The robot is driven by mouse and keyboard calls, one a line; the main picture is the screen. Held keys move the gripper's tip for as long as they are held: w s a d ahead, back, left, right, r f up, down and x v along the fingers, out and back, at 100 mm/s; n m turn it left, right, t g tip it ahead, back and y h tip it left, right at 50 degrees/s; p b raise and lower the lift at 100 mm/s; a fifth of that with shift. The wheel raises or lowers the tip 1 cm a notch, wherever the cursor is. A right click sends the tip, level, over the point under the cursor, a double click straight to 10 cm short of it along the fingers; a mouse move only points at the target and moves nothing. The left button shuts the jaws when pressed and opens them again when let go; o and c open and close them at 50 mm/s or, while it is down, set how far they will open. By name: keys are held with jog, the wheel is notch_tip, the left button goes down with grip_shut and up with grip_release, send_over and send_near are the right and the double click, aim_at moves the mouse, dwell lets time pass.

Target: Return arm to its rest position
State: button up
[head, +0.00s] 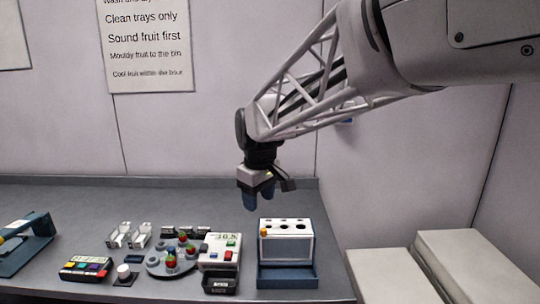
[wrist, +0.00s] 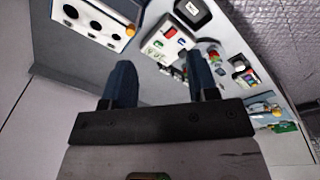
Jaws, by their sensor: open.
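My gripper (head: 258,200) hangs from the arm above the grey bench, pointing down, behind and a little left of the white rack box. In the wrist view my gripper (wrist: 162,88) shows two dark blue fingers set wide apart with nothing between them. The arm reaches in from the upper right of the head view. It touches nothing that I can see.
A white rack box (head: 286,247) with holes on top stands on the bench (head: 200,190). Left of it are a display device (head: 220,252), a black dish (head: 219,284), a round tray (head: 155,268) with berries and a colored-button panel (head: 85,269). Pale blocks (head: 395,277) stand right.

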jog(key=s+d+f+m, duration=0.2)
jog(key=s+d+m, duration=0.1)
jog(key=s+d, duration=0.4)
jog(key=s+d+f+m+t, duration=0.1)
jog(key=s+d+f+m, duration=0.1)
jog(key=s+d, duration=0.5)
jog(key=s+d+f+m, duration=0.2)
jog(key=s+d+m, duration=0.3)
jog(key=s, duration=1)
jog(key=shift+d+f, duration=0.35)
jog(key=shift+d, duration=0.75)
